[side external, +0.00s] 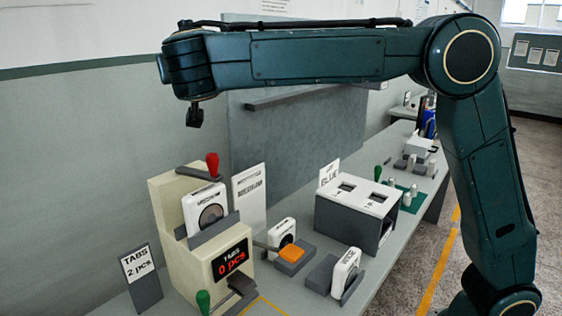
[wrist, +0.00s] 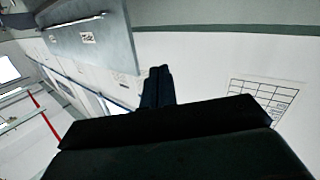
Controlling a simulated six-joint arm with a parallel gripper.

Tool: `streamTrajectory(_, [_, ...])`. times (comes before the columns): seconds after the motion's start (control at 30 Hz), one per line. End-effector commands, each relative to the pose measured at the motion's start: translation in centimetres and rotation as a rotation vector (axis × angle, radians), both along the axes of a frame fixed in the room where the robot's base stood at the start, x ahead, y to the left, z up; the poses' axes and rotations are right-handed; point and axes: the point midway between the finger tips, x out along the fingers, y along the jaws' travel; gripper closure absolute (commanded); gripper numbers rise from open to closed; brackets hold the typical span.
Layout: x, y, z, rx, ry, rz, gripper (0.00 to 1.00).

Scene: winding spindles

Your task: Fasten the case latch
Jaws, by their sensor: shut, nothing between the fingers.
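My gripper (side external: 194,116) hangs high above the bench at the left of the side external view, touching nothing. In the wrist view its two fingers (wrist: 157,86) lie together, shut and empty. Below it stands a beige machine (side external: 167,232) with a red-knobbed lever (side external: 212,165) on top and a green-knobbed lever (side external: 204,302) low at the front. A white case with a round dark window (side external: 205,207) sits upright in the machine. I cannot make out which part is the case latch.
Similar white cases stand by an orange block (side external: 291,253) and at a grey holder (side external: 346,271). A white-topped slotted box (side external: 355,196) marked "BLUE" stands behind. A "TABS 2 pcs" sign (side external: 140,265) is left of the machine. The air around my gripper is clear.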

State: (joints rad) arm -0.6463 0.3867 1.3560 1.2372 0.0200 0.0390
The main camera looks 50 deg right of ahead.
Motion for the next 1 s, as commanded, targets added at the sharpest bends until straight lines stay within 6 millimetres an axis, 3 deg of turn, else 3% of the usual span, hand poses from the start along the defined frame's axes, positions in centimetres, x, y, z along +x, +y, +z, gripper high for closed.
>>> streamTrajectory(0.3, [5.3,0.4,-2.1,0.27,0.045,0.181,1.0])
streamTrajectory(0.5, [7.6,1.0,-3.0,0.432,0.094,0.298,1.0])
streamTrajectory(0.73, [8.9,1.7,-3.4,0.59,0.169,0.424,1.0])
streamTrajectory(1.0, [8.7,2.0,-3.6,0.733,0.284,0.552,1.0])
